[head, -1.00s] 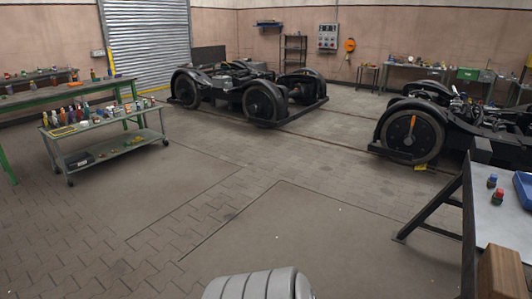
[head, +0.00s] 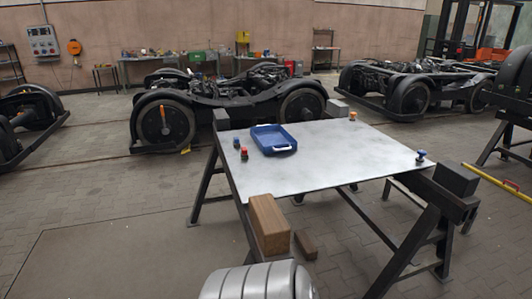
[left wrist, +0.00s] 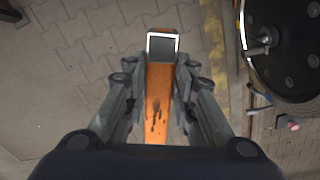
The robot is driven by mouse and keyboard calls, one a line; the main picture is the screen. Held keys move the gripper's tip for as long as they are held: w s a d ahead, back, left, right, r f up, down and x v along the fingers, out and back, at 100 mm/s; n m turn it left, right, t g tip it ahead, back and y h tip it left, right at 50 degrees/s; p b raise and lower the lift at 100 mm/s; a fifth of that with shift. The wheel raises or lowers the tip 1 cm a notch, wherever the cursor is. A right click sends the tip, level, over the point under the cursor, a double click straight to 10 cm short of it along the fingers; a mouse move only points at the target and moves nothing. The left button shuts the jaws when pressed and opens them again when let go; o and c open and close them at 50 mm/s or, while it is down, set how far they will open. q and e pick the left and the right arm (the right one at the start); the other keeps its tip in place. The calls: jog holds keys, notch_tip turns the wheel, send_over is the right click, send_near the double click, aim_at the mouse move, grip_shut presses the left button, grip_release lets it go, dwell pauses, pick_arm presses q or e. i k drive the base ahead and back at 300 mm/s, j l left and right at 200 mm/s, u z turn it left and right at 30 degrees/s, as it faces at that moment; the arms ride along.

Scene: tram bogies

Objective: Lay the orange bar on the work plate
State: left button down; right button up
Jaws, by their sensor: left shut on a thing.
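The orange bar (left wrist: 158,105) shows in the left wrist view, with dark marks and a pale-edged square end. My left gripper (left wrist: 160,78) is shut on it, a finger on each side. Neither the bar in my grip nor the left gripper shows in the head view. The work plate (head: 345,155) is a flat pale grey sheet on dark trestles, at the middle right of the head view. My right gripper is in neither view.
On the plate are a blue tray (head: 285,146), small red and blue items (head: 244,154) at left, an orange one (head: 352,116) and a blue-topped one (head: 420,158). A wooden block (head: 269,225) stands at the near left edge. The middle of the plate is bare. Bogies (head: 220,100) stand behind.

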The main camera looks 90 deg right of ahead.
aim_at(264, 174)
jog(key=z, duration=0.5)
jog(key=l+z, duration=0.15)
jog(key=z, duration=0.85)
jog(key=l+z, duration=0.1)
jog(key=z, duration=0.4)
jog(key=i+z, duration=0.1)
jog(key=z, duration=0.9)
jog(key=i+z, duration=0.1)
jog(key=z, duration=0.4)
jog(key=i+l+z, duration=0.2)
jog(key=z, duration=0.25)
jog(key=i+z, duration=0.5)
jog(key=i+u, duration=0.25)
jog(key=i+l+u, duration=0.1)
jog(key=u, duration=0.15)
jog(key=i+u, duration=0.1)
jog(key=u, duration=0.3)
jog(key=i+u, duration=0.15)
jog(key=u, duration=0.25)
jog(key=i+l+u, duration=0.1)
jog(key=u, duration=0.3)
